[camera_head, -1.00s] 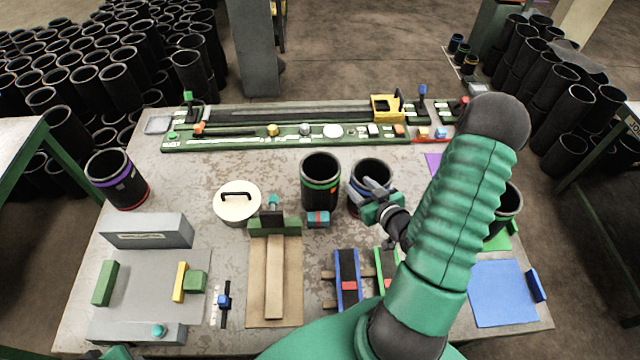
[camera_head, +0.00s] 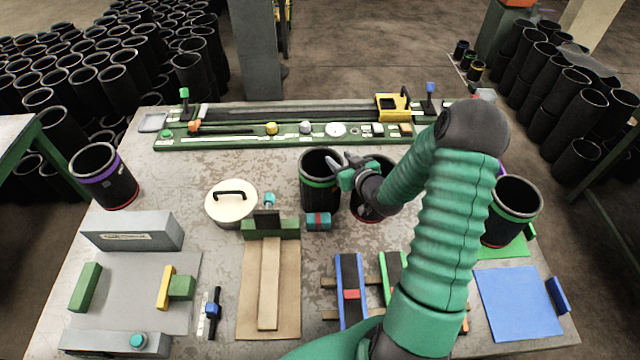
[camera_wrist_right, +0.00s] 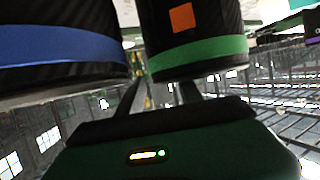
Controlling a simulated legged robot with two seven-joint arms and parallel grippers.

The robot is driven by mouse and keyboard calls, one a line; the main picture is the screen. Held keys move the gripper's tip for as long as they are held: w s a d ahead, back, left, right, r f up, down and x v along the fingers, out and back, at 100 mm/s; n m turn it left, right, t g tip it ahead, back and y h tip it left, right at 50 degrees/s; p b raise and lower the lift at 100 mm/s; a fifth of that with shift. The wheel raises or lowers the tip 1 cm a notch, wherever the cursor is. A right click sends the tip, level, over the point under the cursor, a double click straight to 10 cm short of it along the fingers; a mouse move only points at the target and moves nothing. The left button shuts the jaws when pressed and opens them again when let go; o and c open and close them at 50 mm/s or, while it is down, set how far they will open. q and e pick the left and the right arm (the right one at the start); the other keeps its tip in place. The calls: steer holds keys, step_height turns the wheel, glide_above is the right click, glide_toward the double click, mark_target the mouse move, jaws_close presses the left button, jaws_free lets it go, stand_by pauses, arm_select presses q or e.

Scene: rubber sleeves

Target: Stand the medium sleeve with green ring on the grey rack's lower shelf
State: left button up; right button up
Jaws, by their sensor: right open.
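The black sleeve with a green ring (camera_head: 320,185) stands upright near the middle of the table; it also shows in the right wrist view (camera_wrist_right: 196,45), with an orange patch. My right gripper (camera_head: 342,165) is open at this sleeve's right side, near its upper part. In the right wrist view the fingers (camera_wrist_right: 160,95) point toward the sleeve; I cannot tell whether they touch it. Nothing is between the jaws that I can make out. I cannot pick out a grey rack with shelves in these views. My left gripper is not in view.
A blue-ringed sleeve (camera_wrist_right: 60,45) stands close beside the green-ringed one, mostly hidden by my arm in the head view. A lidded pot (camera_head: 231,204) and a small teal block (camera_head: 318,222) are nearby. A purple-ringed sleeve (camera_head: 105,177) stands far left, another sleeve (camera_head: 512,210) right.

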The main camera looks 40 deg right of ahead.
steer(key=shift+w+d+f, duration=0.45)
steer(key=shift+w+d, duration=0.1)
steer(key=shift+w, duration=0.2)
steer(key=shift+a, duration=0.1)
steer(key=shift+w+a, duration=0.15)
steer(key=shift+a, duration=0.05)
steer(key=c, duration=0.5)
jaws_close()
steer(key=shift+d, duration=0.1)
